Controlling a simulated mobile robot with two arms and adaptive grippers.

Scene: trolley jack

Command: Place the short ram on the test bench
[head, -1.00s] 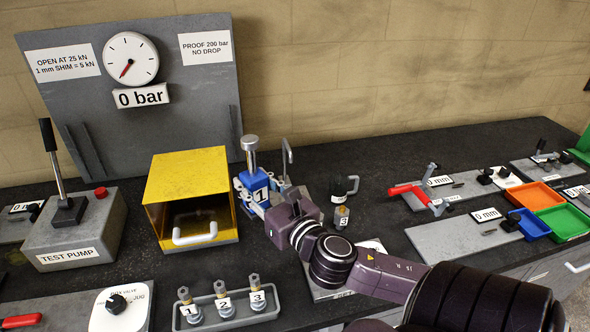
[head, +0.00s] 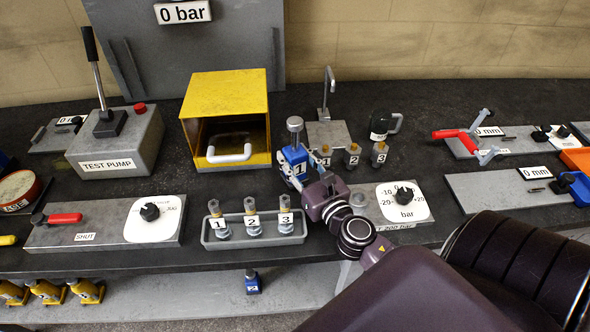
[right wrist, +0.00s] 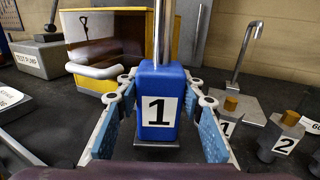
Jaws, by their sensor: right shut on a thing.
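A blue ram labelled 1 (head: 295,163), with a bright steel rod, is in my right gripper (head: 302,176), just right of the yellow guard box (head: 223,95). In the right wrist view the ram (right wrist: 158,105) stands upright between the two blue-padded fingers (right wrist: 157,120). Whether its base touches the bench top is unclear. The yellow box is open at the front, with a white handle (head: 229,153). The dark bench top (head: 340,200) carries the test pump (head: 117,140). Another blue ram labelled 2 (head: 252,283) stands on the lower shelf. My left gripper is not in view.
Several small numbered parts (head: 352,155) and a black mug (head: 381,124) stand close right of the ram. A grey tray (head: 253,238) with three numbered valves lies in front. A bar dial plate (head: 405,203) is at right. Yellow jacks (head: 47,290) stand on the shelf.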

